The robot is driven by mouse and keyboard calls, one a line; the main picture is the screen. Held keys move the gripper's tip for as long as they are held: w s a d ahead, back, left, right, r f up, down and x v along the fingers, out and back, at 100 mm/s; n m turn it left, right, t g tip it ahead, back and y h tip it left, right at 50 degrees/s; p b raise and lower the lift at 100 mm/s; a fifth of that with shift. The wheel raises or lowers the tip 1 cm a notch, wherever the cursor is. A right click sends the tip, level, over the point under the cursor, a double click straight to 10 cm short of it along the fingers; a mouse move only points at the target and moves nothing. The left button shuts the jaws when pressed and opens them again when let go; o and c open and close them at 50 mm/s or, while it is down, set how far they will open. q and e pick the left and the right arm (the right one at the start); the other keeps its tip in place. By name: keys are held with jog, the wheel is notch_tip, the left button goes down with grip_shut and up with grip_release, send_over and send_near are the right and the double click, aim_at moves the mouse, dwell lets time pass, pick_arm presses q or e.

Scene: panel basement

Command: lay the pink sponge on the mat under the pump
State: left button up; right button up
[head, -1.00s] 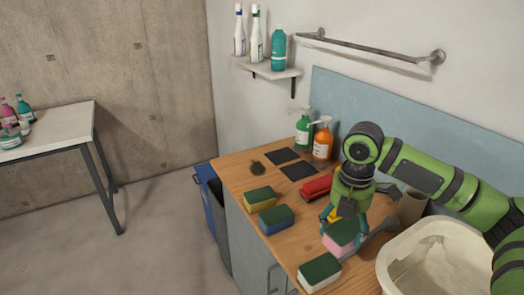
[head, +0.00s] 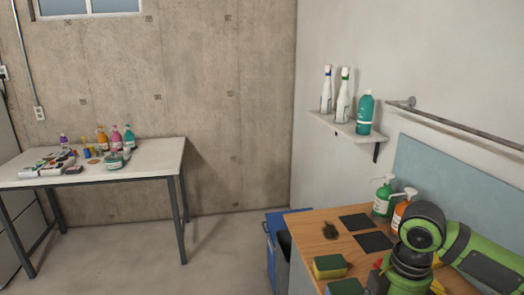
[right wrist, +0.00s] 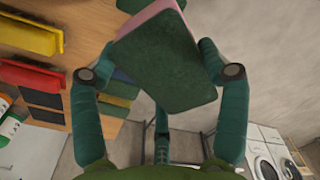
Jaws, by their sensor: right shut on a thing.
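The pink sponge (right wrist: 150,22), with a dark green scouring side (right wrist: 165,75), is between the fingers of my right gripper (right wrist: 158,62) in the right wrist view. The gripper is shut on it. In the head view, my right arm's wrist covers part of the counter at the lower right; the fingertips and the sponge are out of frame. Two dark mats lie on the counter, a farther one (head: 355,222) and a nearer one (head: 374,241). A green pump bottle (head: 382,202) and an orange pump bottle (head: 398,214) stand behind them. My left gripper is not in view.
A dark brush-like item (head: 330,231) lies left of the mats. A yellow-and-green sponge (head: 329,267) and a blue-and-green one (head: 345,287) lie at the front. A wall shelf (head: 345,129) holds bottles. A blue bin (head: 272,240) stands beside the counter.

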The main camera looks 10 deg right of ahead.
jog(key=s+a+f+m+b, duration=0.2)
jog(key=a+f+m, duration=0.3)
jog(key=a+m, duration=0.6)
jog(key=shift+m+b, duration=0.6)
jog(key=shift+b, duration=0.15)
jog(key=shift+w, duration=0.1)
